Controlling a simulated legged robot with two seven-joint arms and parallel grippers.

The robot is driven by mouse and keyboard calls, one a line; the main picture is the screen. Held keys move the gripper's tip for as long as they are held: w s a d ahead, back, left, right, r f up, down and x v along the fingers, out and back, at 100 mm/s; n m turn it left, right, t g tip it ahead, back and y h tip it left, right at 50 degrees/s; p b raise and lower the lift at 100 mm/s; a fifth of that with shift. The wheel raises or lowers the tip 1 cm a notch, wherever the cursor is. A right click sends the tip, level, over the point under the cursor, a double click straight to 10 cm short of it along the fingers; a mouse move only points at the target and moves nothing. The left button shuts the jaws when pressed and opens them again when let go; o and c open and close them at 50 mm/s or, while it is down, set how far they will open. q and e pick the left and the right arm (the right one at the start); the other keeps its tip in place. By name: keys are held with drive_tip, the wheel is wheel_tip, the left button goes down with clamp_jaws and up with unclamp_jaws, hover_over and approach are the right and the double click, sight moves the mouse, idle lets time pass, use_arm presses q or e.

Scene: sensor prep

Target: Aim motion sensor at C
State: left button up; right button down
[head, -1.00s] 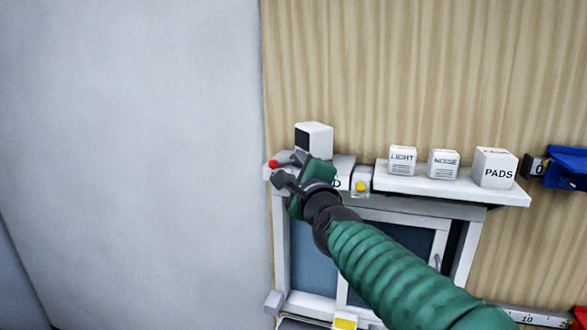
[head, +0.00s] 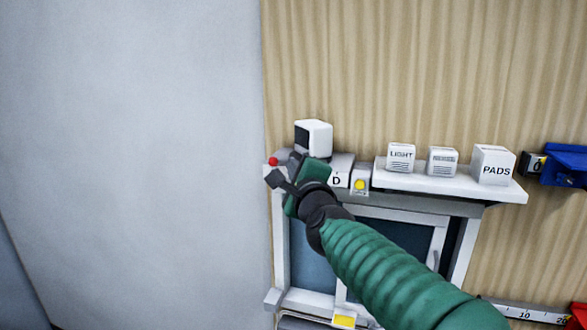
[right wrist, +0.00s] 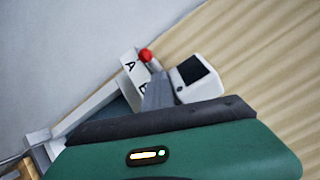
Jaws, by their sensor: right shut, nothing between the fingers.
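The motion sensor (head: 316,139), a white box with a black face, stands on a pale lettered base (head: 344,164) above the window. Its black face points to the left in the head view. A "D" shows on the base; the right wrist view shows an "A" (right wrist: 131,66) and part of another letter. I cannot see a "C". A red knob (head: 273,161) is at the base's left end. My right gripper (head: 280,169) is shut and empty in front of the base, close to the sensor; I cannot tell if they touch. The sensor (right wrist: 199,77) also shows in the right wrist view.
A white shelf (head: 450,186) to the right holds boxes marked LIGHT (head: 400,157), a blurred one (head: 442,161) and PADS (head: 493,165). A yellow button (head: 360,184) is beside the base. A blue tool (head: 565,165) is farther right. The left wall is bare.

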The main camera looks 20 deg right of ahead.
drive_tip(key=shift+w+a+f, duration=0.2)
drive_tip(key=shift+w+a, duration=0.3)
drive_tip(key=shift+a, duration=0.35)
drive_tip(key=c, duration=2.2)
unclamp_jaws()
drive_tip(key=shift+s+d+r, duration=0.1)
drive_tip(key=shift+s+d, duration=0.15)
drive_tip(key=shift+d, duration=0.1)
drive_tip(key=c, duration=1.7)
unclamp_jaws()
drive_tip(key=shift+d, duration=0.25)
drive_tip(key=o, duration=0.4)
drive_tip(key=shift+w+a, duration=0.1)
drive_tip(key=shift+a, duration=0.3)
